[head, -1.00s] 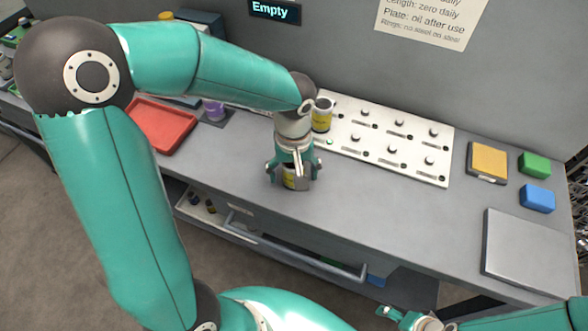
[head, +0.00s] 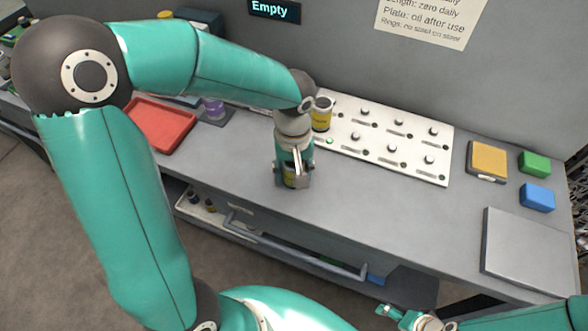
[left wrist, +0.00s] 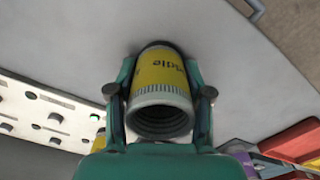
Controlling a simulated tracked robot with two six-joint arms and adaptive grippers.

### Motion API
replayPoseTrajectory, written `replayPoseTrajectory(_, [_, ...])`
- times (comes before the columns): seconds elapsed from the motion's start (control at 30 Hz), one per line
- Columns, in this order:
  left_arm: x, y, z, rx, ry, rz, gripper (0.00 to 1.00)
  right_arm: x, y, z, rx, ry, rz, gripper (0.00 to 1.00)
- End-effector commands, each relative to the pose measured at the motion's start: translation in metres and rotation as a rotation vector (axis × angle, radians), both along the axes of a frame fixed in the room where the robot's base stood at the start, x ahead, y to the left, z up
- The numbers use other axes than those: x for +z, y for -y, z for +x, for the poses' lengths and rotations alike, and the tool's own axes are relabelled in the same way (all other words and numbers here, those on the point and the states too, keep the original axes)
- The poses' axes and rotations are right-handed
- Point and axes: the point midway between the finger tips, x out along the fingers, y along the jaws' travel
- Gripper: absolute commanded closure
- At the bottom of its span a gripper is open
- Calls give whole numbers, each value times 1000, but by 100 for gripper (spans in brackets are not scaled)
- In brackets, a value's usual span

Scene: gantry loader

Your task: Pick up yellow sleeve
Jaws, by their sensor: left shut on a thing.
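The yellow sleeve (left wrist: 160,75) stands on the grey bench. It has a yellow band with dark lettering and a ribbed metal rim around a hollow end. My left gripper (head: 291,181) is shut on its sides, one finger on each side in the left wrist view (left wrist: 160,100). In the head view the gripper hides most of the sleeve (head: 290,171). My right gripper (head: 388,312) is at the bottom edge of the head view, apart from everything on the bench; its jaws are too small to judge.
A second yellow-banded sleeve (head: 322,114) stands at the left of the white pegged plate (head: 400,165). A red tray (head: 163,125) and a purple piece (head: 214,107) lie left. Yellow (head: 488,158), green (head: 534,163) and blue (head: 537,198) blocks and a grey plate (head: 530,250) lie right. The bench front is clear.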

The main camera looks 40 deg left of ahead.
Motion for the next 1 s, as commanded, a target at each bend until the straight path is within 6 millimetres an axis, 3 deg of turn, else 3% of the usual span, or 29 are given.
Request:
replayPoseTrajectory(0.17, [13,0,1,2,5,0,100,1,0,0,0,0,0,22])
replayPoseTrajectory(0.37, [45,0,2,1,8,0,100,2,0,0,0,0,0,22])
replayPoseTrajectory(0.7, [138,0,2,1,9,-1,100,8,0,0,0,0,0,22])
replayPoseTrajectory(1.0, [189,0,1,1,4,0,100,12,0,0,0,0,0,22])
